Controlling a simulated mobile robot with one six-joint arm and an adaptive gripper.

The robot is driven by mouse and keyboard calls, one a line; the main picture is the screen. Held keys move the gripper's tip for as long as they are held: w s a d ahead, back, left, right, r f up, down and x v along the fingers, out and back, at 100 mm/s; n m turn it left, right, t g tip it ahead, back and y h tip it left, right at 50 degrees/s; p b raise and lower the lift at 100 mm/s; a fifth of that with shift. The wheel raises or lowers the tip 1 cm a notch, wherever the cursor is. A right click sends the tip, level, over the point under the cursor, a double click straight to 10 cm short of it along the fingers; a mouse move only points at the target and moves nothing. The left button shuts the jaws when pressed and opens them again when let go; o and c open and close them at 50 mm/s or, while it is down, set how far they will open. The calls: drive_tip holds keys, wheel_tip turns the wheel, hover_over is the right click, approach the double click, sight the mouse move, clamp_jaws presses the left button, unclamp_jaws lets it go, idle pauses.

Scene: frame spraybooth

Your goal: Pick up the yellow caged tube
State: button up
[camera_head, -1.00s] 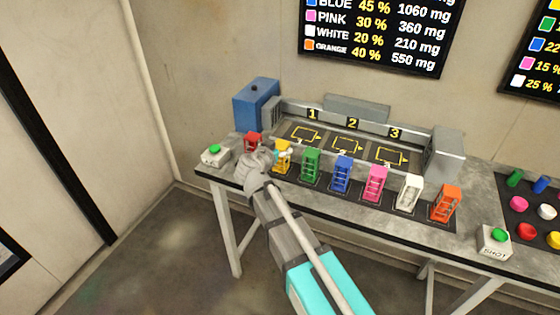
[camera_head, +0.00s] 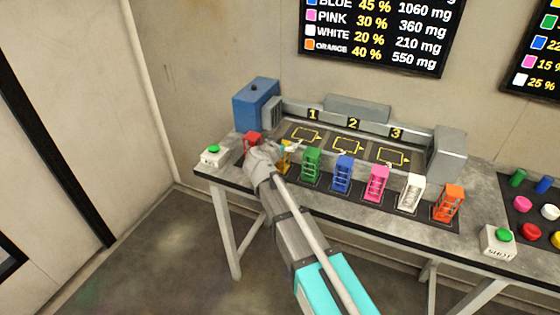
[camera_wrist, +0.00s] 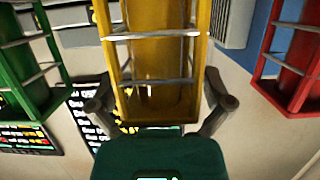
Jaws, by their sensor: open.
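The yellow caged tube (camera_head: 286,167) stands upright in the row on the bench, between the red and green ones. My arm hides much of it in the head view. In the wrist view the yellow caged tube (camera_wrist: 160,65) fills the middle, with metal bars across its frame. My gripper (camera_head: 288,148) is at the tube's upper part. In the wrist view my gripper (camera_wrist: 160,92) has its two fingers apart, one on each side of the yellow frame. I cannot tell whether either finger touches it.
A red caged tube (camera_head: 251,143) stands close on the left and a green one (camera_head: 312,165) on the right. Blue (camera_head: 343,174), pink (camera_head: 377,184), white (camera_head: 412,193) and orange (camera_head: 448,203) ones follow. Numbered yellow-marked bays (camera_head: 348,146) lie behind the row.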

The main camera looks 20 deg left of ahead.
drive_tip(key=c, duration=1.1)
drive_tip(key=shift+o, duration=0.2)
drive_tip(key=shift+r, duration=0.15)
wheel_tip(320, 180, up, 3)
drive_tip(key=p, duration=0.3)
drive_tip(key=s+d+r+p, duration=0.2)
drive_tip(key=s+r+p, duration=0.7)
drive_tip(key=s, duration=0.5)
drive_tip(key=shift+r+p, duration=0.35)
drive_tip(key=shift+p, duration=0.2)
